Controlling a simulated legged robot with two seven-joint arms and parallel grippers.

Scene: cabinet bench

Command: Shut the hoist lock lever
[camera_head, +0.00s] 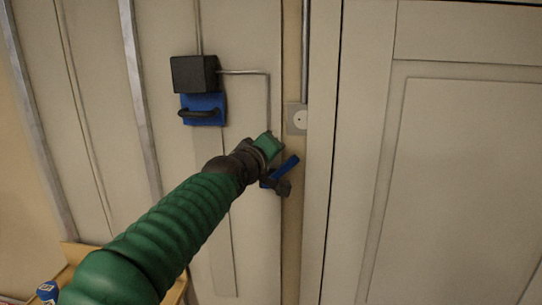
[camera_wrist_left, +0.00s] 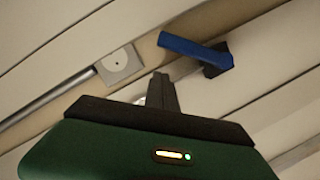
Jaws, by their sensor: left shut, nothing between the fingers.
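A blue lever (camera_head: 286,168) on a dark mount sits on the narrow tan strip between the wall panels, its handle slanting up to the right. It also shows in the left wrist view (camera_wrist_left: 185,47), top centre, with its dark base at its right end. My left gripper (camera_head: 268,146) is beside the lever, up and left of it; its fingertips are hidden there by the hand. In the left wrist view its fingers (camera_wrist_left: 163,92) are shut and empty, just below the lever, with no visible contact. My right gripper is not in view.
A grey plate (camera_head: 297,118) with a round centre sits above the lever, under a vertical rod. A black box (camera_head: 194,74) with a blue handled block (camera_head: 203,110) and a thin bent pipe is upper left. A panelled door (camera_head: 455,180) fills the right.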

